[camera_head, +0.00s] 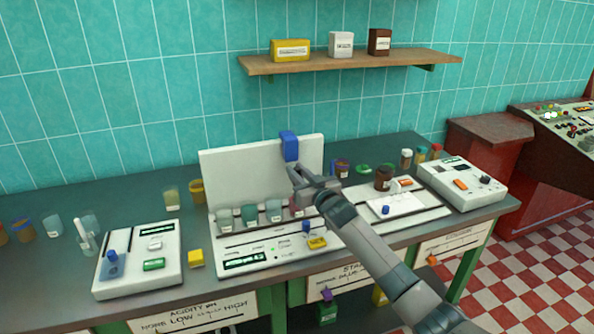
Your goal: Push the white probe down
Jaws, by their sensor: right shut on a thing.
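My right gripper (297,172) reaches in front of a white upright panel (240,165). Its fingertips are closed just below a blue block (289,146) at the panel's top edge. The thing between the fingers is too small and hidden to name. No white probe shows clearly under the blue block. A slim white stick (83,234) stands at the far left, beside or in a clear glass. My left gripper is not in view.
Several jars, one a teal jar (249,214), stand in a row below my gripper. A meter box (140,258) is at left and another (461,183) at right. A wooden shelf (350,62) hangs above. The counter (60,285) is partly bare at front left.

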